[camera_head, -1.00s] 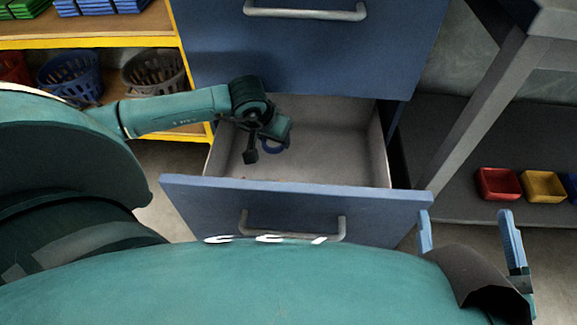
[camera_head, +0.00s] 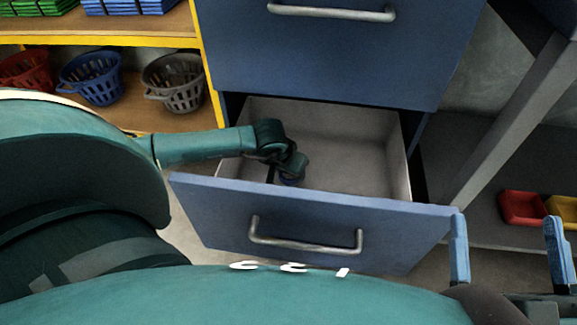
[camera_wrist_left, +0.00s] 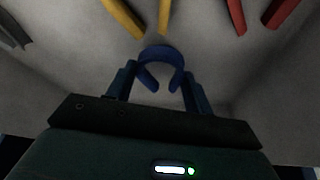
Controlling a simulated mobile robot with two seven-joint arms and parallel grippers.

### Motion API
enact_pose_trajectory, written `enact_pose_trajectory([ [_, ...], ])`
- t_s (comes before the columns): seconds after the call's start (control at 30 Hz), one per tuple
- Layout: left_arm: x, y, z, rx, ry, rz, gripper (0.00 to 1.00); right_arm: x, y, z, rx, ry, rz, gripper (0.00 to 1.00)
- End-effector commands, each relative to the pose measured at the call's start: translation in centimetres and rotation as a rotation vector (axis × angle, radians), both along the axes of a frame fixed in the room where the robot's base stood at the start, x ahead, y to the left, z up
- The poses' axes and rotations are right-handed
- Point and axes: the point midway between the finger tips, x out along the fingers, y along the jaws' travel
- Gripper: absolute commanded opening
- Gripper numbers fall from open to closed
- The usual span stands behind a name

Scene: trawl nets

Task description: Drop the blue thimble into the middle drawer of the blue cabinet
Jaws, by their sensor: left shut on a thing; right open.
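The blue cabinet (camera_head: 330,55) stands ahead, and one of its drawers (camera_head: 365,155) is pulled open below a closed front. My left arm reaches over the drawer's left side. My left gripper (camera_wrist_left: 160,88) is shut on the blue thimble (camera_wrist_left: 162,54), a blue open loop seen between its fingers. My right gripper (camera_head: 509,248) is open and empty, to the right of the drawer front.
Yellow-handled (camera_wrist_left: 123,18) and red-handled (camera_wrist_left: 281,12) items show at the top of the left wrist view. A yellow-edged shelf at left holds red, blue (camera_head: 92,78) and grey (camera_head: 174,82) baskets. Red (camera_head: 522,207) and yellow bins sit at right, beyond a grey leg.

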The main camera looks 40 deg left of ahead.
Motion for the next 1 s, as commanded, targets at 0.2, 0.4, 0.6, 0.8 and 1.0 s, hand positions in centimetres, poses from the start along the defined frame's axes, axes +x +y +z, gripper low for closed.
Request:
enact_pose_trajectory([
  [0.2, 0.0, 0.0, -0.6, 0.000, -0.001, 0.000, 0.28, 0.2, -0.1, 0.5, -0.004, -0.048, -0.001, 0.89],
  [0.4, 0.0, 0.0, -1.1, 0.000, -0.001, 0.000, 0.28, 0.3, -0.1, 0.8, -0.005, -0.081, -0.002, 0.89],
  [0.6, 0.0, 0.0, -1.0, 0.000, 0.000, 0.000, 0.60, 0.4, -0.2, 1.6, -0.008, -0.111, 0.001, 0.89],
  [0.8, 0.0, 0.0, -1.0, 0.000, 0.000, 0.000, 0.73, 0.4, -0.2, 1.5, -0.011, -0.108, 0.002, 0.89],
  [1.0, 0.0, 0.0, -1.0, 0.000, 0.000, 0.000, 0.73, 0.4, -0.2, 1.4, -0.013, -0.103, 0.001, 0.89],
])
